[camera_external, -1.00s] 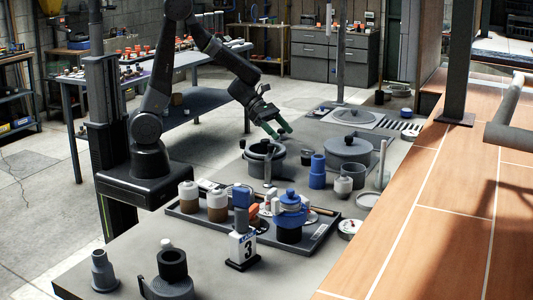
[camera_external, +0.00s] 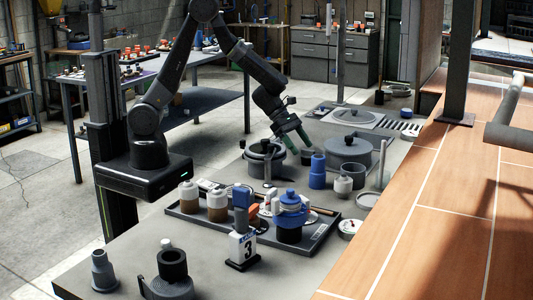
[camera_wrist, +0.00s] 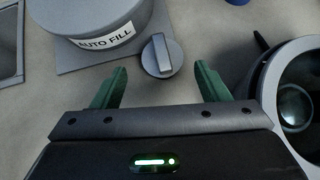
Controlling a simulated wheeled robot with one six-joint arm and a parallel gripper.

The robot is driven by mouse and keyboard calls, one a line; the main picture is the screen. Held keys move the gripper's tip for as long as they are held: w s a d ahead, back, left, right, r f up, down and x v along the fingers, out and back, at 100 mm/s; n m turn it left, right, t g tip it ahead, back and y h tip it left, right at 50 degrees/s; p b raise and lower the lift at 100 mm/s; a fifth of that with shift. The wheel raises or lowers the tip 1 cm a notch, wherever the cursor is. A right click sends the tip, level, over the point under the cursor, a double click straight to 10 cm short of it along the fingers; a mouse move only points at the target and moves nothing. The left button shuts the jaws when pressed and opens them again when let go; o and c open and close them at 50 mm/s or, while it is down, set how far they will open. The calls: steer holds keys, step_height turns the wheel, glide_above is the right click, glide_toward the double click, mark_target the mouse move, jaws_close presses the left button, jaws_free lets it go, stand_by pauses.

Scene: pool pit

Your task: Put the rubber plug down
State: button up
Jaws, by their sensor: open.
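A grey round disc with a raised bar on top (camera_wrist: 161,58), which looks like the rubber plug, rests on the counter in the wrist view. It lies between and just beyond my green fingertips. My gripper (camera_wrist: 161,72) is open, with a gap to the disc on both sides. In the external view my gripper (camera_external: 300,142) points down at the counter, just above a small dark round piece (camera_external: 308,156) that seems to be the same plug. Its lower part is hard to make out there.
A grey drum marked AUTO FILL (camera_wrist: 95,25) stands close at the left in the wrist view. An open round pot (camera_wrist: 299,90) is close at the right.

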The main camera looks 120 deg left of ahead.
mark_target(308, 154)
steer(key=shift+p+x, duration=0.45)
steer(key=shift+x, duration=2.25)
steer(key=shift+w+d+r, duration=0.1)
steer(key=shift+w+d, duration=0.05)
steer(key=shift+c, duration=0.5)
steer(key=c, duration=1)
